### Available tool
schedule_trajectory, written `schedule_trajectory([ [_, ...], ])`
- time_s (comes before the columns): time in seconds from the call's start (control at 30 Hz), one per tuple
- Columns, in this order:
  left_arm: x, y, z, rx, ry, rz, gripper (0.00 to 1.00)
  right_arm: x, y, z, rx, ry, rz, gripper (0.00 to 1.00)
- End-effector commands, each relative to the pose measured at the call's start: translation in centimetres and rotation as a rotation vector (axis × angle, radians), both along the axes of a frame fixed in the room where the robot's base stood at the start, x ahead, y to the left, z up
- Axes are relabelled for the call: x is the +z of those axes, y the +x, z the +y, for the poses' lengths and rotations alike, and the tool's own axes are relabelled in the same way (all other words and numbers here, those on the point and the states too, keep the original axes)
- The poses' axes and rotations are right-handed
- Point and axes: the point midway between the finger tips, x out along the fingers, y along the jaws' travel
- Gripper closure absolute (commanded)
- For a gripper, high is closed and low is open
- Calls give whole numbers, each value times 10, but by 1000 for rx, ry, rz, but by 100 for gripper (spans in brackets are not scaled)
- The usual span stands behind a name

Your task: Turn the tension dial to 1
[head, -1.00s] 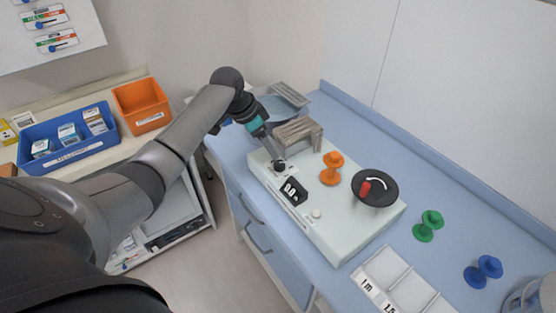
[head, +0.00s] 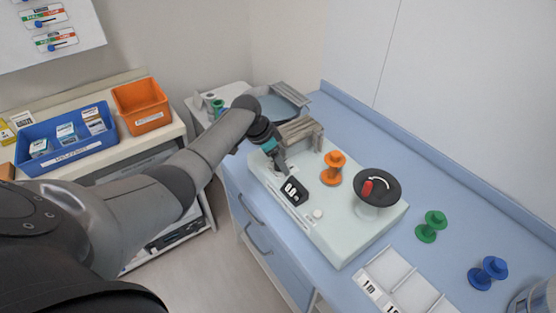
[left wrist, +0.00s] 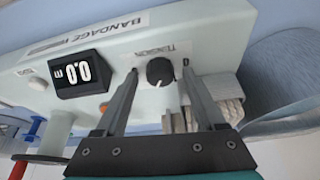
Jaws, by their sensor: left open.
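The pale bandage winder (head: 335,236) stands on the blue counter. In the left wrist view, the black round tension dial (left wrist: 160,72) sits on its panel under the label "TENSION". A small mark shows beside the dial, but I cannot read its setting for sure. My left gripper (left wrist: 160,76) is open, with one finger on each side of the dial; I cannot tell if they touch it. In the head view, my left gripper (head: 283,167) is at the far left end of the winder and hides the dial. My right gripper is in neither view.
The winder carries a "0.0" display (head: 294,191), an orange spool (head: 333,169) and a black crank wheel (head: 364,192) with a red handle. A grey wooden-looking rack (head: 300,132) stands close behind my gripper. Green (head: 431,226) and blue (head: 488,272) spools stand on the right.

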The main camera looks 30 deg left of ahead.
Motion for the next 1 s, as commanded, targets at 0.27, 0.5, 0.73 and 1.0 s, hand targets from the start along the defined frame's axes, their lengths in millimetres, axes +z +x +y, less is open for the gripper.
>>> schedule_trajectory([
  [0.27,0,0,0,1,0,0,57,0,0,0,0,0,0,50],
  [0.5,0,0,0,1,0,0,84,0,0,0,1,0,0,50],
  [0.73,0,0,0,1,0,0,100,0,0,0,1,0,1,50],
  [1.0,1,-1,0,18,-1,2,100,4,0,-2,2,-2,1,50],
])
